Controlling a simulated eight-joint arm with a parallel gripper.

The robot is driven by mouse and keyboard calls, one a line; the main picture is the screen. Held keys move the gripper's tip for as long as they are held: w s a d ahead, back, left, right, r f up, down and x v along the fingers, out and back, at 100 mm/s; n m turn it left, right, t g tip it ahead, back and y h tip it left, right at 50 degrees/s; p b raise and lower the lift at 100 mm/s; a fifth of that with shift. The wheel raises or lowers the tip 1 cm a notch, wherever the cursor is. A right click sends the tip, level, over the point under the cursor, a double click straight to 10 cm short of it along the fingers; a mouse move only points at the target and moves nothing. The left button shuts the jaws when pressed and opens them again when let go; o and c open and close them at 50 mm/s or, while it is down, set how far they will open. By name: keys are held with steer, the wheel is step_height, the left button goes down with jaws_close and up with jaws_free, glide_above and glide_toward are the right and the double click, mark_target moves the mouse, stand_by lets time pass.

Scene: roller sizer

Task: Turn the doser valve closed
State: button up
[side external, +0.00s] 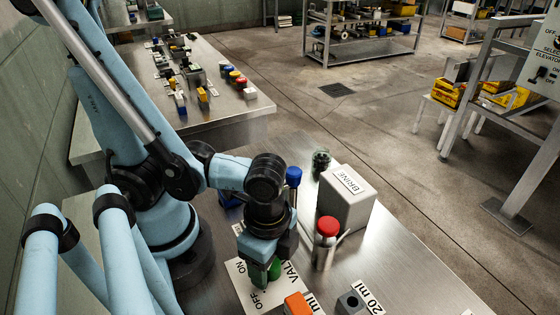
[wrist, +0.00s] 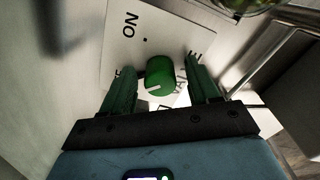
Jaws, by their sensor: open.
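The doser valve is a green round knob (wrist: 160,77) with a white pointer mark, on a white plate (wrist: 118,42) lettered ON, with other lettering partly hidden by my fingers. In the wrist view the pointer slants to the lower left, away from ON. In the side view the knob (side external: 275,268) shows beside my fingers, over the plate (side external: 243,283) marked ON, OFF and VAL. My gripper (wrist: 162,72) is open, with one green finger on each side of the knob. Gaps show at both sides in the wrist view. In the side view my gripper (side external: 263,268) points down at the plate.
A grey BRINE box (side external: 347,198) and a red-capped container (side external: 326,243) stand right of my gripper. An orange block (side external: 298,304) and a grey block (side external: 350,303) lie near the front. A blue-topped item (side external: 293,177) stands behind my gripper.

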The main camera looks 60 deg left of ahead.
steer(key=shift+r, duration=0.1)
step_height(320, 180, up, 12)
stand_by(1.1)
steer(key=shift+m, duration=0.4)
steer(key=shift+d+f, duration=0.15)
steer(key=shift+f, duration=5.7)
